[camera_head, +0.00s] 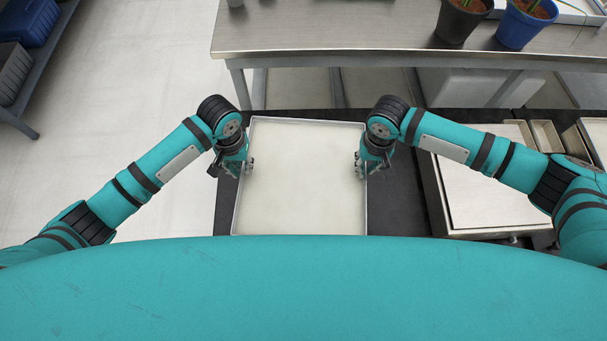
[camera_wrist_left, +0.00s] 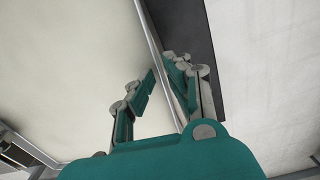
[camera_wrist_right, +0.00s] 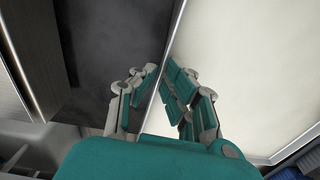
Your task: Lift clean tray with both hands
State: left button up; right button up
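The clean tray (camera_head: 300,180) is a shallow cream tray with a thin metal rim, lying empty and level on a dark surface in the head view. My left gripper (camera_head: 246,166) is at its left rim and my right gripper (camera_head: 362,166) at its right rim. In the left wrist view the fingers (camera_wrist_left: 160,80) stand on either side of the rim, with a narrow gap. In the right wrist view the fingers (camera_wrist_right: 160,80) also straddle the rim, close to it. Firm contact is not visible. The fingertips' lower ends are partly hidden.
A steel table (camera_head: 330,35) with a black pot (camera_head: 460,20) and a blue pot (camera_head: 522,26) stands beyond the tray. Another pale tray (camera_head: 485,195) lies to the right, beneath my right arm. Blue and grey crates sit on a rack at far left. Open floor lies left.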

pick_arm(q)
jog(key=shift+f, duration=0.45)
pick_arm(e)
jog(key=shift+f, duration=0.4)
pick_arm(q)
grip_shut()
pick_arm(e)
grip_shut()
pick_arm(q)
jog(key=shift+r, duration=0.1)
pick_arm(e)
jog(key=shift+r, duration=0.1)
